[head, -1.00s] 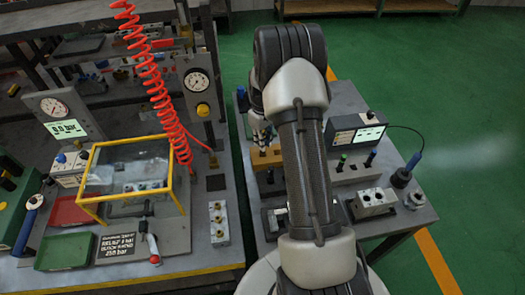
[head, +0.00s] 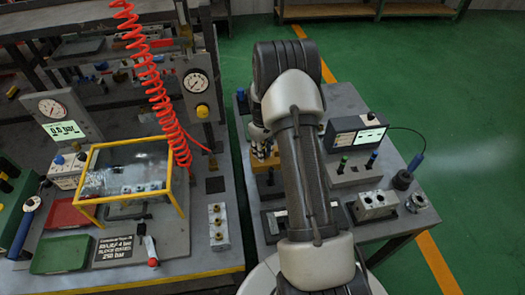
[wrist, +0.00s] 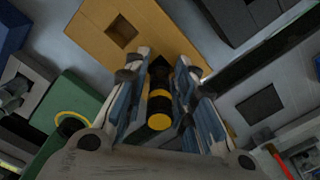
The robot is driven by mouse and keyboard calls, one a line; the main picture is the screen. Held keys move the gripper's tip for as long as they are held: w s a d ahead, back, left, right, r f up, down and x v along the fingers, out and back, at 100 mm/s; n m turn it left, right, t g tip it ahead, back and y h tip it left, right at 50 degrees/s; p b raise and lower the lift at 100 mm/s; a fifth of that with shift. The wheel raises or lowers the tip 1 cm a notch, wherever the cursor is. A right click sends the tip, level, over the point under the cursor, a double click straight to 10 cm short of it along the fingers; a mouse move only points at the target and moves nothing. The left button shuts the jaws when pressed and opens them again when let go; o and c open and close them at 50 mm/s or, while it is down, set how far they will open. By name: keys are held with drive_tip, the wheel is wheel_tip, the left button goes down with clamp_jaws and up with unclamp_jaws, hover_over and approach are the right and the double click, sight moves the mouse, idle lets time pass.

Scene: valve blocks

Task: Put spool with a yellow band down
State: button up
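The spool with a yellow band (wrist: 159,100) is dark with yellow bands and a yellow end in the wrist view. It sits between the two fingers of my gripper (wrist: 160,78), which appear closed on it. Its dark far tip points at the ochre block (wrist: 95,35), overlapping the block's near edge; I cannot tell whether they touch. An empty square hole shows in that block, left of the spool. In the head view, my arm hides the spool and most of the gripper, and part of the ochre block (head: 260,163) shows beside the arm.
A green part (wrist: 72,112) with a yellow ring lies left of the gripper in the wrist view. In the head view, a grey block with dark and green-topped pieces (head: 352,172), a metal valve block (head: 375,205) and a display box (head: 358,135) stand right of my arm.

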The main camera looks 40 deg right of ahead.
drive_tip(key=shift+o, duration=0.7)
wheel_tip(320, 180, up, 12)
drive_tip(key=p, duration=0.3)
drive_tip(key=s+a+r+t, duration=0.1)
drive_tip(key=s+a+r, duration=0.3)
drive_tip(key=a+r, duration=0.5)
drive_tip(key=s+a+r+t, duration=0.1)
drive_tip(key=s+a+r, duration=0.45)
drive_tip(key=r, duration=0.65)
drive_tip(key=s+a+r+t, duration=0.1)
drive_tip(key=s+a, duration=0.4)
drive_tip(key=s, duration=0.4)
drive_tip(key=s+a+r+m+t, duration=0.1)
drive_tip(key=s+a, duration=0.4)
drive_tip(key=s, duration=0.4)
drive_tip(key=shift+r+m+t, duration=0.3)
